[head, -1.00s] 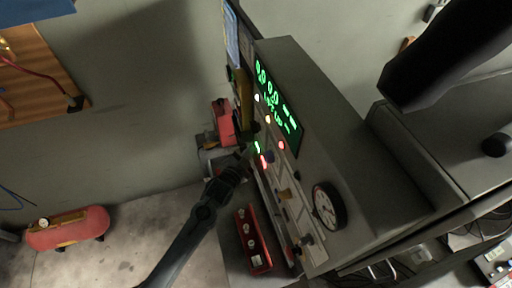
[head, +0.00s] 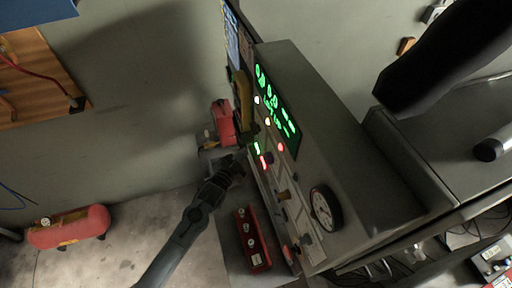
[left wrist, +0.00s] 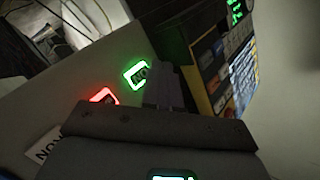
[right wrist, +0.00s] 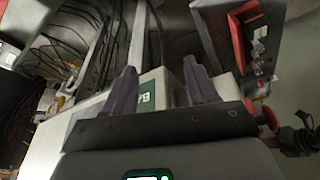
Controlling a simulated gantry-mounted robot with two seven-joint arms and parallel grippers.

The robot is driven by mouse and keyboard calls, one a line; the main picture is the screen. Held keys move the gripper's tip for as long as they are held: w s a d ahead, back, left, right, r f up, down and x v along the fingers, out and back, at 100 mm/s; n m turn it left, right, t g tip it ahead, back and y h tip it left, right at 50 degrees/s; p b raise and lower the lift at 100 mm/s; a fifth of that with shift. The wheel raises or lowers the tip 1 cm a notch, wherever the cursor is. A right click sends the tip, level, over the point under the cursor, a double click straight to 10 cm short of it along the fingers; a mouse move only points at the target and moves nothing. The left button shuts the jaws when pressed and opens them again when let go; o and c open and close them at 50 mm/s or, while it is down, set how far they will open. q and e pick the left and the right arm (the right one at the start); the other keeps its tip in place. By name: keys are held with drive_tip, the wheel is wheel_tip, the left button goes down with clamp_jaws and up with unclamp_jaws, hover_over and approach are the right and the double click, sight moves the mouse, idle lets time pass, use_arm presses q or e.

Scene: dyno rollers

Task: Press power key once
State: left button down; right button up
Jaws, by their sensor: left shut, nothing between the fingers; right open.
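The control panel (head: 300,180) has a green-lit key (head: 256,147) and a red-lit key (head: 265,161) side by side. In the left wrist view the green key (left wrist: 136,74) and the red key (left wrist: 102,97) show as glowing frames; I cannot read which one is the power key. My left gripper (head: 236,163) is shut and empty, just left of the keys. In the left wrist view its fingertips (left wrist: 164,72) appear close to the right of the green key; I cannot tell whether they touch.
The panel also carries a green digital display (head: 278,102), small lit buttons and a round gauge (head: 326,207). A red box with dials (head: 252,240) stands below it. A red tank (head: 68,228) lies on the floor at left. Cables and a pale case (right wrist: 100,115) lie below my right gripper.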

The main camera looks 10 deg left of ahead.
use_arm(q)
drive_tip(key=s+a, duration=0.1)
drive_tip(key=s+a+p, duration=0.1)
drive_tip(key=a, duration=0.1)
drive_tip(key=shift+a, duration=0.1)
idle(0.8)
